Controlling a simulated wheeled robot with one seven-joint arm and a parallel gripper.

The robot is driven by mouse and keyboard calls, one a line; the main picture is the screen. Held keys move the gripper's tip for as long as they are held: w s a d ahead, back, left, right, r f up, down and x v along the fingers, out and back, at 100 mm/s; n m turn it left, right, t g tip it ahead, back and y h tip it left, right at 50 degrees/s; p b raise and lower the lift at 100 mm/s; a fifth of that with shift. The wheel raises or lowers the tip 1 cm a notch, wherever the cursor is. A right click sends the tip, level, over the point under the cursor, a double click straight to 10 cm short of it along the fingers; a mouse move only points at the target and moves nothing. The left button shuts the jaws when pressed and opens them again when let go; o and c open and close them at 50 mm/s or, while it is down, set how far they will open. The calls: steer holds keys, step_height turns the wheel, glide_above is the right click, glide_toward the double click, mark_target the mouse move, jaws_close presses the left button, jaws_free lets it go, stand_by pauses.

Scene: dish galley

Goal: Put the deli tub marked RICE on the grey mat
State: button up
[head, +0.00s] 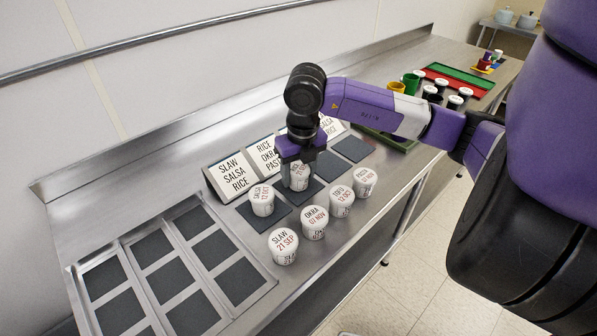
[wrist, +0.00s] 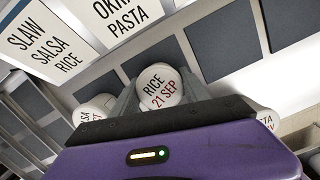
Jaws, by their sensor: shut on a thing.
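My gripper (head: 299,172) points down over the counter, shut on a white deli tub. The wrist view shows this tub (wrist: 158,88) between the fingers, its lid reading RICE 21 SEP. The tub is partly hidden by my gripper in the head view (head: 299,181). It is at a dark grey mat (head: 313,190); I cannot tell whether it touches the mat. A tub marked SALSA (head: 262,203) stands on the neighbouring grey mat (head: 282,211) to the left. More grey mats (head: 353,148) lie to the right.
Tubs marked SLAW (head: 284,248), OKRA (head: 314,225) and others (head: 341,203) stand along the counter's front. Label signs (head: 231,177) lean behind the mats. A metal tray with dark compartments (head: 203,240) is at left. Cups (head: 410,83) and dark containers stand at far right.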

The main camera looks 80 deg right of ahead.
mark_target(301, 172)
steer(key=shift+f, duration=0.15)
steer(key=o, duration=1.4)
steer(key=shift+r, duration=0.35)
steer(key=r, duration=0.4)
steer(key=r+b, duration=0.1)
steer(key=r, duration=0.2)
steer(key=s+a+r, duration=0.1)
steer(key=r, duration=0.3)
steer(key=shift+r+b, duration=0.3)
